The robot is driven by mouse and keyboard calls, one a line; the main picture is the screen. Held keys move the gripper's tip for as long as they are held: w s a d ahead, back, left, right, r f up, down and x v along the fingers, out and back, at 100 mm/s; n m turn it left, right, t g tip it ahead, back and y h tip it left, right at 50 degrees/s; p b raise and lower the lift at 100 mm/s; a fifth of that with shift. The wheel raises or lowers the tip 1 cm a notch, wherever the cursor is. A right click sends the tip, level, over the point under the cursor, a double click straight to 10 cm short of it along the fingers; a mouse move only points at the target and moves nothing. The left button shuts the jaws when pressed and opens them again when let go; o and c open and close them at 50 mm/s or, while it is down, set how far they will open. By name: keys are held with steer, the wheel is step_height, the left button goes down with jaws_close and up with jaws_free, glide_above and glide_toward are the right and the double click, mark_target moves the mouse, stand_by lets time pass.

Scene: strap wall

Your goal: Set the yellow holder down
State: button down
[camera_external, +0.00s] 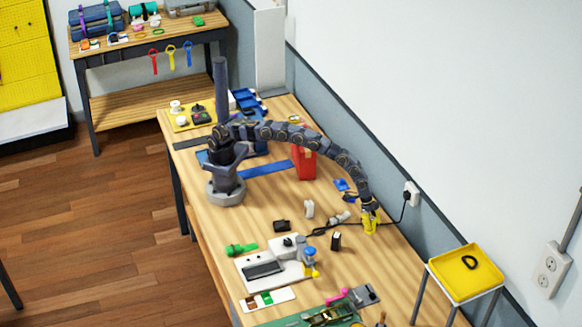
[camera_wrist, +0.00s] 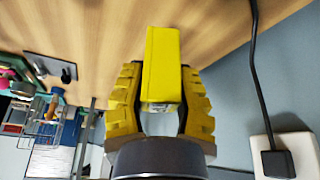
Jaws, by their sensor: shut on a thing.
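The yellow holder (camera_wrist: 163,60) is a plain, box-like yellow block in the wrist view, with a paler end facing the camera. My gripper (camera_wrist: 160,85) has its yellow padded fingers on both sides of it and is shut on it. In the external view my gripper (camera_external: 370,217) is low over the right side of the wooden table, near the wall. The holder is hard to tell from the yellow fingers there. I cannot tell whether its far end touches the table.
A black cable runs past my gripper to a wall socket (camera_external: 411,192). A yellow-topped stand (camera_external: 467,271) is at the right. Bare wood lies in front of my gripper.

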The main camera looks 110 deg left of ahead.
mark_target(374, 232)
steer(key=shift+w+f, duration=0.5)
steer(key=shift+f, duration=0.1)
steer(key=shift+w+f, duration=0.1)
steer(key=shift+f, duration=1.45)
steer(key=shift+f, duration=0.1)
steer(key=c, duration=0.8)
jaws_free()
steer(key=shift+c, duration=0.2)
steer(key=v, duration=1)
steer(key=shift+r, duration=0.4)
steer(key=shift+s+a+r, duration=0.1)
steer(key=shift+s+r, duration=0.4)
steer(key=shift+r, duration=0.1)
